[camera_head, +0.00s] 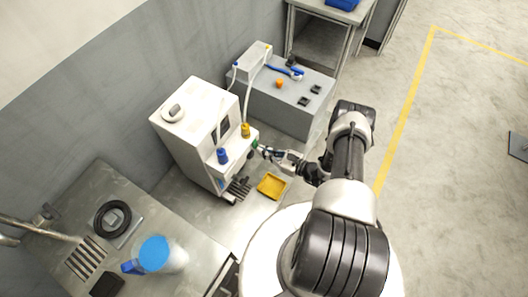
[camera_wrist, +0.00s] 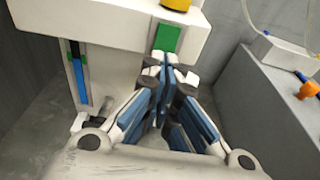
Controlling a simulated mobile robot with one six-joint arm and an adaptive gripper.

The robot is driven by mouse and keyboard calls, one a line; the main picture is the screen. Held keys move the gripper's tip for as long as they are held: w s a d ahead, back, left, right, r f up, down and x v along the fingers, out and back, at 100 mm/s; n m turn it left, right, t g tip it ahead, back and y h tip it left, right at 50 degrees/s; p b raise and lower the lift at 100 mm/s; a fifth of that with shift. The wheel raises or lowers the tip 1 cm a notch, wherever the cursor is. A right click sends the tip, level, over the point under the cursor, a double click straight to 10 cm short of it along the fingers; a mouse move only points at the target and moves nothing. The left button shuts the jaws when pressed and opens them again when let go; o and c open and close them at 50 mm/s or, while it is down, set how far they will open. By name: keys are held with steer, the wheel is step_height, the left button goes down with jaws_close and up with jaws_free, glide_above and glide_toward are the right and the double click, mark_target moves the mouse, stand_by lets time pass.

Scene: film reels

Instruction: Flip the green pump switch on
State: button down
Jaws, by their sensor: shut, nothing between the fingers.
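The green pump switch (camera_wrist: 167,38) is on the front face of the white machine (camera_wrist: 115,24), seen in the wrist view just beyond my fingertips. It also shows as a small green spot in the head view (camera_head: 256,144). My gripper (camera_wrist: 168,66) is shut and empty, its tips at the lower edge of the green switch. I cannot tell whether they touch it. In the head view my gripper (camera_head: 262,150) reaches the right side of the white machine (camera_head: 178,131). The fingertips hide the switch's lower part.
A yellow knob (camera_head: 245,130) and a blue knob (camera_head: 222,156) sit on the machine's ledge. A yellow tray (camera_head: 272,186) lies below. A grey cabinet (camera_head: 272,112) with an orange knob (camera_head: 279,84) stands behind. A metal table (camera_head: 190,243) is at lower left. Open floor lies right.

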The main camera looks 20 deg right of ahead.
steer(key=shift+w+a, duration=0.1)
steer(key=shift+w, duration=0.1)
steer(key=shift+f, duration=0.1)
steer(key=shift+w+a+f+b, duration=0.1)
steer(key=shift+w+a+b, duration=0.15)
steer(key=shift+b, duration=0.2)
steer(key=shift+d+f, duration=0.1)
steer(key=shift+d, duration=0.05)
